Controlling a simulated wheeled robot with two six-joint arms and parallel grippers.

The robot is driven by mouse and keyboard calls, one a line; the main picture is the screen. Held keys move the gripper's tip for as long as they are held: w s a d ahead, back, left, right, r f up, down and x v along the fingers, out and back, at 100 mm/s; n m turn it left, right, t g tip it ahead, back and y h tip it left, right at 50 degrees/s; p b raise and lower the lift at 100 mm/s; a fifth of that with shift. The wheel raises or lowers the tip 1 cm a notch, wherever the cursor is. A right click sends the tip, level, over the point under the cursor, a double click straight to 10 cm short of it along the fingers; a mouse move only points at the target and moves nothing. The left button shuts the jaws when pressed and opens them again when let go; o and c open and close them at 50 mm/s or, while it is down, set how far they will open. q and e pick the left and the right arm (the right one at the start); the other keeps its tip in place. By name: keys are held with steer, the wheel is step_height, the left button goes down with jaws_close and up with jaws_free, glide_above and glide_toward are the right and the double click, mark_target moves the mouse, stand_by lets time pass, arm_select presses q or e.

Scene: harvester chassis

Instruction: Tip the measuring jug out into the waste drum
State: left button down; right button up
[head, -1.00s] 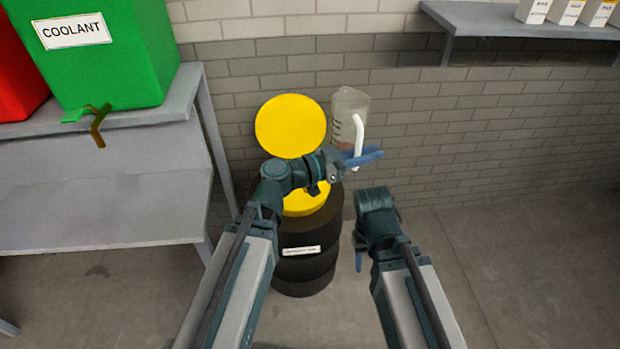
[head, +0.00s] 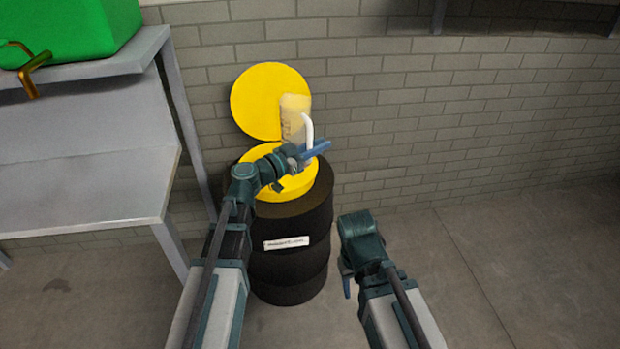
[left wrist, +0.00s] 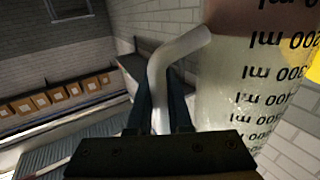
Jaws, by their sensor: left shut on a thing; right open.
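The measuring jug (head: 294,118) is translucent with a white handle (head: 308,130). In the head view it stands roughly upright above the waste drum's opening, in front of the raised lid. My left gripper (head: 314,152) is shut on the jug's handle. The left wrist view shows the jug (left wrist: 240,100) close up with black ml marks and brownish contents at one end; the handle (left wrist: 160,75) lies between the fingers. The black waste drum (head: 290,225) has a yellow funnel top (head: 262,152) and a round yellow lid (head: 262,100) standing open. My right gripper (head: 347,285) hangs low right of the drum, open and empty.
A grey metal bench (head: 80,195) with a green container (head: 70,30) and its brass tap (head: 36,68) stands at the left. A brick wall (head: 440,110) is close behind the drum. The floor at the right (head: 530,260) is clear.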

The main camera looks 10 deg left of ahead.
arm_select(q)
steer(key=w+a+f+b, duration=0.2)
steer(key=w+f+b, duration=0.1)
steer(key=f, duration=0.3)
steer(key=shift+a+n+t+y+b, duration=0.3)
steer(key=shift+a+n+y+b, duration=0.1)
steer(key=shift+b, duration=0.2)
arm_select(e)
step_height(320, 180, down, 6)
